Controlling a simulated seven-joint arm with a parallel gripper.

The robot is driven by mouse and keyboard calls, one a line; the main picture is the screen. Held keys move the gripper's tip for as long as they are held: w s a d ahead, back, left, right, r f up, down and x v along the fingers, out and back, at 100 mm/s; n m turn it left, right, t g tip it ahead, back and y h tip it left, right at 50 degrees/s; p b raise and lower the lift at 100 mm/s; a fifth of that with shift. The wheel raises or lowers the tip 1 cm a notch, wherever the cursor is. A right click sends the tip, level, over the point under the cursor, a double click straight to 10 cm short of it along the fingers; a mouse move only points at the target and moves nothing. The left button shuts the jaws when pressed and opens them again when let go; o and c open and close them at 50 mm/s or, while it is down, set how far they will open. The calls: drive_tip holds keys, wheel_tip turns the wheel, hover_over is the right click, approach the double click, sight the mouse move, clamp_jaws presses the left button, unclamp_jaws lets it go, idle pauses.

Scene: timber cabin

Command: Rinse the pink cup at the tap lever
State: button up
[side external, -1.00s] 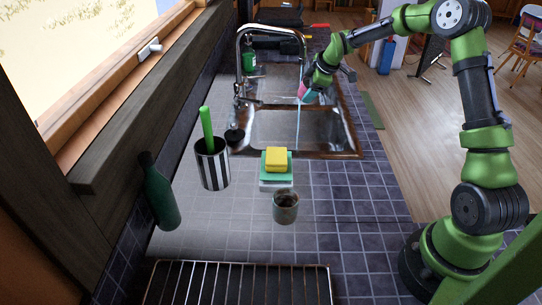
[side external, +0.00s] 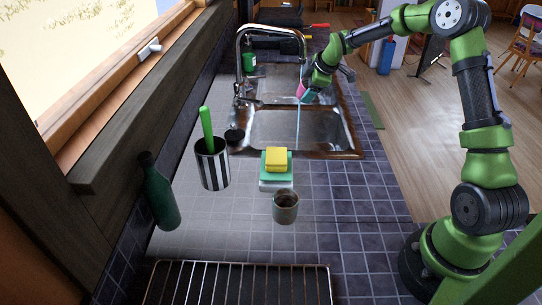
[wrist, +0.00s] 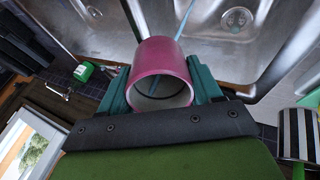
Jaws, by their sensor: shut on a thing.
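The pink cup (side external: 301,90) is held over the sink beside the running water, tilted. In the wrist view the cup (wrist: 160,55) has its open mouth and pale inside showing. My gripper (wrist: 160,85) is shut on it, with a teal finger on each side. The tap (side external: 240,55) arches over the sink, and a thin blue stream (side external: 298,122) runs down from its spout. In the wrist view the stream (wrist: 185,18) meets the cup's outline; I cannot tell whether it touches the cup. The tap lever (side external: 250,101) is at the tap's base, left of the cup.
The metal sink (side external: 325,130) has a drain. A green bottle (side external: 249,62) stands behind the tap. Nearer are a striped holder (side external: 212,165) with a green handle, a yellow sponge (side external: 277,158), a grey cup (side external: 285,207), a dark green bottle (side external: 160,195) and a wire rack (side external: 240,280).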

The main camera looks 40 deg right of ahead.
drive_tip(key=shift+s+d, duration=0.1)
drive_tip(key=shift+d, duration=0.05)
drive_tip(key=s+a, duration=0.2)
drive_tip(key=s, duration=0.5)
drive_tip(key=shift+s+a, duration=0.25)
idle(0.4)
idle(1.2)
drive_tip(key=s+a+r, duration=0.1)
drive_tip(key=s+r, duration=0.3)
drive_tip(key=shift+s+a, duration=0.3)
drive_tip(key=shift+s, duration=0.05)
idle(0.6)
